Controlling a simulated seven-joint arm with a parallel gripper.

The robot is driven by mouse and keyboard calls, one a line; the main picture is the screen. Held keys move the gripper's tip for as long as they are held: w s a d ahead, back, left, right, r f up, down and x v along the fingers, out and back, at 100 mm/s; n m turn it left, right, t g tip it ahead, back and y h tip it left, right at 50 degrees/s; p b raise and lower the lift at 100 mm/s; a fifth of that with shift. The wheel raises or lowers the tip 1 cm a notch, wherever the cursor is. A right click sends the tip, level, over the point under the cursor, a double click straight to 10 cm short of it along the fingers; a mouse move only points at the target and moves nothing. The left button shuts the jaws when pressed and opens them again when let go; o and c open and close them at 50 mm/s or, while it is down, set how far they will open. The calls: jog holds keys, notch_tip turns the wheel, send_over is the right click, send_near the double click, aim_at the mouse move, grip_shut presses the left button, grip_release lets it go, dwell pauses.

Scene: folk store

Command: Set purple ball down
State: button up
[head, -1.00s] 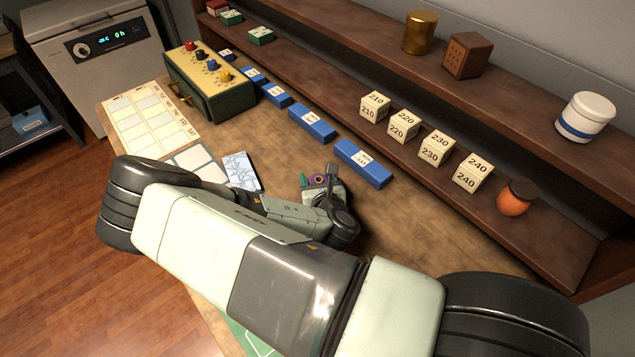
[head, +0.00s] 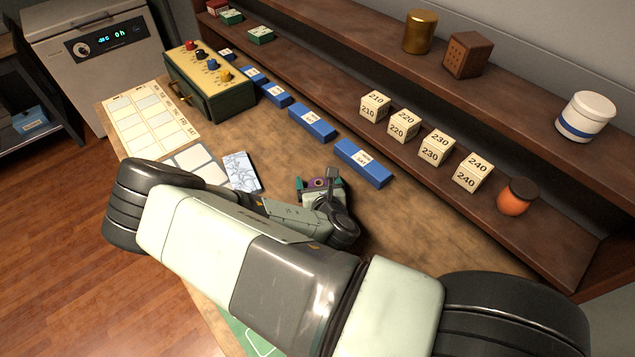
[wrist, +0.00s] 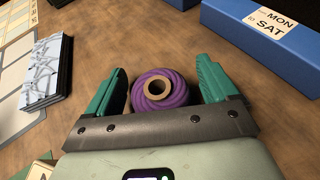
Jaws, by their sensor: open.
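The purple ball (wrist: 160,90) is a ridged purple roll with a tan-rimmed hole in its top. In the wrist view it rests on the wooden table between the two teal fingers of my gripper (wrist: 160,88). The fingers are spread, with a gap to the ball on each side. In the head view the ball (head: 319,182) is a small purple spot, partly hidden by my gripper (head: 320,184).
A blue MON–SAT block (head: 362,164) lies behind my gripper, near the shelf. A stack of patterned cards (head: 241,172) lies to the left. The table (head: 258,140) between is bare. Number cubes (head: 404,126) stand on the lower shelf.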

jog(key=v, duration=0.7)
jog(key=shift+s, duration=0.15)
jog(key=m, duration=0.1)
jog(key=m+h, duration=0.1)
jog(key=m, duration=0.1)
jog(key=w+r+m+h, duration=0.1)
jog(key=m, duration=0.1)
jog(key=shift+w+d+g, duration=0.1)
jog(key=shift+d+g, duration=0.1)
jog(key=shift+g, duration=0.1)
jog(key=r+m+g, duration=0.1)
jog(key=m, duration=0.2)
jog(key=r+m+h, duration=0.1)
jog(key=m, duration=0.2)
jog(key=w+r+m+g+h, duration=0.1)
jog(key=m, duration=0.2)
jog(key=shift+r+g, duration=0.1)
jog(key=shift+g, duration=0.2)
notch_tip(320, 180, up, 18)
jog(key=d+m+g+y, duration=0.15)
jog(key=m+g, duration=0.25)
jog(key=m, duration=0.9)
jog(key=s+d+r+m, duration=0.5)
jog(key=s+r, duration=0.4)
jog(key=s+d+r+m+h, duration=0.1)
jog(key=s+d+r+m, duration=0.5)
jog(key=s+r, duration=0.3)
jog(key=shift+s+d+r+m, duration=0.15)
jog(key=shift+d+r+m, duration=0.2)
jog(key=shift+r, duration=0.4)
